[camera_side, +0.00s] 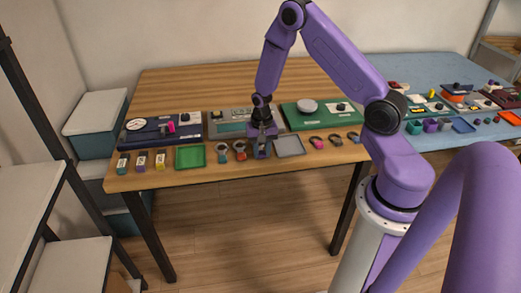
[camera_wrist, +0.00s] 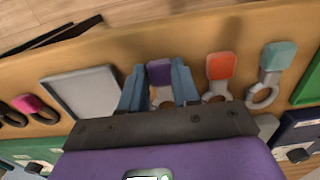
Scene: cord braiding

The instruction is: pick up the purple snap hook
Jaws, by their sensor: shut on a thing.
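The purple snap hook (camera_wrist: 159,72) is between the two blue fingers of my gripper (camera_wrist: 157,78) in the wrist view. Its purple tag end points towards the table's front edge, and its metal ring lies closer to my palm. My gripper is shut on it. In the side view my gripper (camera_side: 261,150) points down at the front of the wooden table, between the orange snap hook (camera_side: 240,150) and the grey tray (camera_side: 290,146). There the fingers hide most of the purple hook. I cannot tell whether it touches the table.
In the wrist view the orange hook (camera_wrist: 220,70) is close beside my right finger, with a teal hook (camera_wrist: 272,70) beyond. The grey tray (camera_wrist: 80,92) is at left. A green tray (camera_side: 190,157) and the green board (camera_side: 320,114) are also on the table.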

